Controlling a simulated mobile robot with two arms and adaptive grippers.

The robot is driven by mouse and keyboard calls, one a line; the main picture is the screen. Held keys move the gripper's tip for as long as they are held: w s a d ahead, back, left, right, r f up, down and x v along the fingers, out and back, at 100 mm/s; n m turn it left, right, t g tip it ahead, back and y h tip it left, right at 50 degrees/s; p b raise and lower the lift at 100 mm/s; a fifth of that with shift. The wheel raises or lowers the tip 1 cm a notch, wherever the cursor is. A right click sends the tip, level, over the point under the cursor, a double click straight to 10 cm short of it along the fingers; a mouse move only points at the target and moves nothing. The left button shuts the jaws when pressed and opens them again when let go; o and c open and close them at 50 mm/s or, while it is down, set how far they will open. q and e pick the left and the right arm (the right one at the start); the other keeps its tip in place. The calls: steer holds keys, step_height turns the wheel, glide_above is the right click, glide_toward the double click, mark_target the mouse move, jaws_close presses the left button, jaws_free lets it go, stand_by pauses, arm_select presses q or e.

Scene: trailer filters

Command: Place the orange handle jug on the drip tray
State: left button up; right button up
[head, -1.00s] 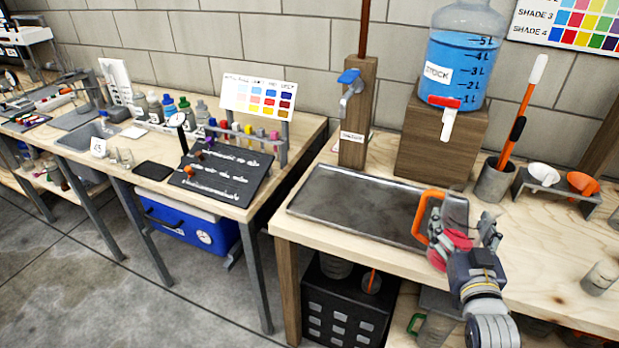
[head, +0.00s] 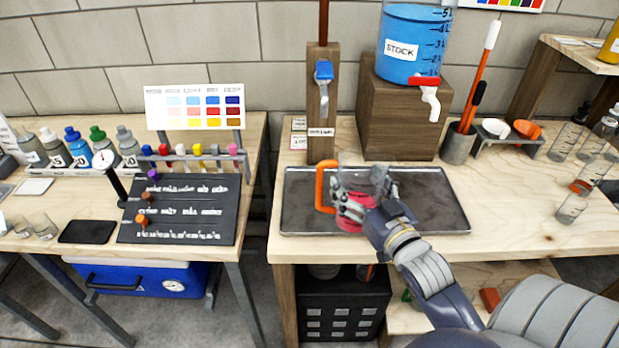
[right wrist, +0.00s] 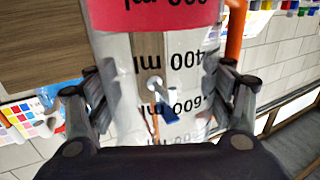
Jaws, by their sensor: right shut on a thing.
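The orange handle jug is clear, with an orange handle (head: 321,188) on its left side and a red-pink lower part. My right gripper (head: 362,192) is shut around its body from the right and front. In the right wrist view the clear jug wall (right wrist: 185,75) with ml marks stands between the two fingers (right wrist: 160,100), upside down in the picture. The drip tray (head: 430,205) is a dark metal tray on the wooden bench. The jug is over its left-middle part; I cannot tell whether its base touches. My left gripper is not in view.
A wooden post (head: 322,125) with a blue-handled tap stands behind the tray. A blue stock container (head: 412,45) with a red-and-white tap sits on a wooden block (head: 400,120). A grey cup (head: 458,145) with tools stands right of it. Several clear vessels stand far right.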

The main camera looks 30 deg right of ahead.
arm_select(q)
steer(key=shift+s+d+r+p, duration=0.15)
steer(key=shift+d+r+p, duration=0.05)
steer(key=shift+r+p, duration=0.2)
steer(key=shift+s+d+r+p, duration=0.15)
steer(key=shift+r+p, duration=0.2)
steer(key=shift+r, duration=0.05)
arm_select(e)
steer(key=w+f, duration=0.2)
steer(key=w, duration=0.5)
steer(key=w+f, duration=0.2)
steer(key=w, duration=0.5)
steer(key=shift+w+d+f, duration=0.2)
steer(key=shift+w+f, duration=0.15)
steer(key=shift+w, duration=0.05)
steer(key=shift+f, duration=0.15)
steer(key=o, duration=1.4)
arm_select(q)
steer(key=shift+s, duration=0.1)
